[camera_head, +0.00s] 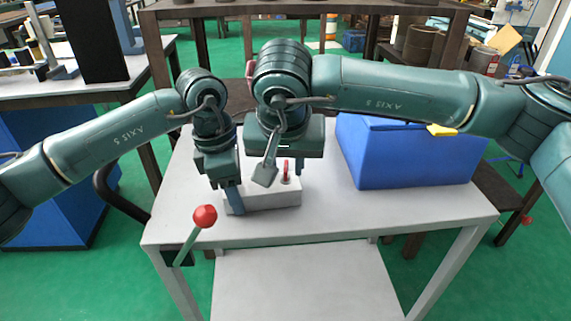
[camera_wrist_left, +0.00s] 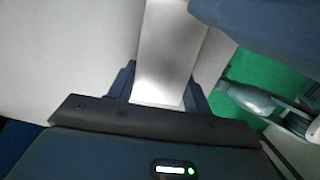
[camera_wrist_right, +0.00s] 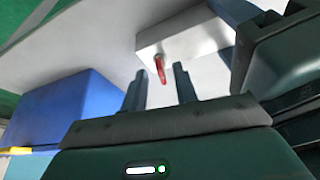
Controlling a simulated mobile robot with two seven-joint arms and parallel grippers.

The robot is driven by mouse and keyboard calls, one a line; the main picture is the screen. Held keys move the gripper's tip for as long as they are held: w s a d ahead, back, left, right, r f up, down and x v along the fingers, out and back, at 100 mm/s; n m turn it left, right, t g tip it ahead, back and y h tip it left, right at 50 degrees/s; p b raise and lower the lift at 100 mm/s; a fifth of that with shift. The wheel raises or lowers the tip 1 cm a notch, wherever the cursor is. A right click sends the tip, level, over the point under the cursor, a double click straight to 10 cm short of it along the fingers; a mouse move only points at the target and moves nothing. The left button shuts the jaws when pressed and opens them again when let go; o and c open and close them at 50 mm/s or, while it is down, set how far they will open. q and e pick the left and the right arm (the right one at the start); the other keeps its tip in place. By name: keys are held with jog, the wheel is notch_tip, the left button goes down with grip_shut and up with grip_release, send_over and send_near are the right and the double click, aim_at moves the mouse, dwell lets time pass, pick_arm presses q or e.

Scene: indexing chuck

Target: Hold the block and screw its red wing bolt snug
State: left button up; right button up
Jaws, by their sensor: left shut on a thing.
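The pale grey block (camera_head: 270,197) lies on the white table. My left gripper (camera_head: 232,200) is shut on its left end; in the left wrist view the block (camera_wrist_left: 165,65) runs between the two fingers (camera_wrist_left: 158,95). The red wing bolt (camera_head: 286,170) stands up from the block near its right end. My right gripper (camera_head: 284,162) is above the block, close to the bolt. In the right wrist view its fingers (camera_wrist_right: 160,88) are apart and empty, and the red wing bolt (camera_wrist_right: 160,69) shows just beyond the tips, between them. How far the bolt is screwed in cannot be told.
A blue box (camera_head: 405,155) stands on the table (camera_head: 330,222) to the right of the block. A lever with a red ball knob (camera_head: 204,216) rises at the table's front left. The table's front right is clear.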

jog(key=v, duration=1.1)
pick_arm(q)
jog(key=o, duration=1)
